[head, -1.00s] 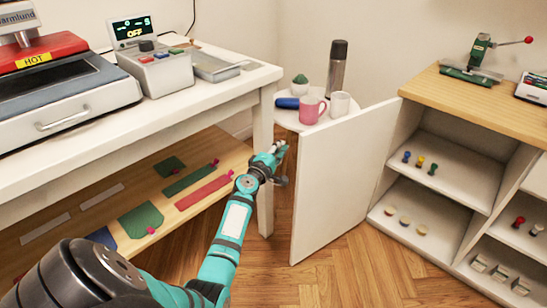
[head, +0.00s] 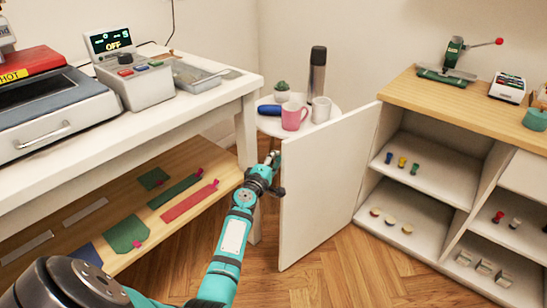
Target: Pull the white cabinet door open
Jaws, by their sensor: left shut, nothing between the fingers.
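The white cabinet door (head: 325,185) stands wide open, swung out from the left side of the wooden-topped cabinet (head: 440,101). Its flat face is toward me and the shelves behind it are exposed. My left gripper (head: 274,158) is at the door's free left edge, near its upper part. Its fingers are shut with nothing between them. They are partly hidden by the wrist, and I cannot tell whether they touch the door edge. My right gripper is not in view.
A white workbench (head: 205,108) with a lower wooden shelf stands at left, close to my left arm. A small round table (head: 272,126) behind the door holds a pink mug (head: 292,117), a white mug (head: 321,109) and a tall flask (head: 317,72). Wooden floor is clear before the cabinet.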

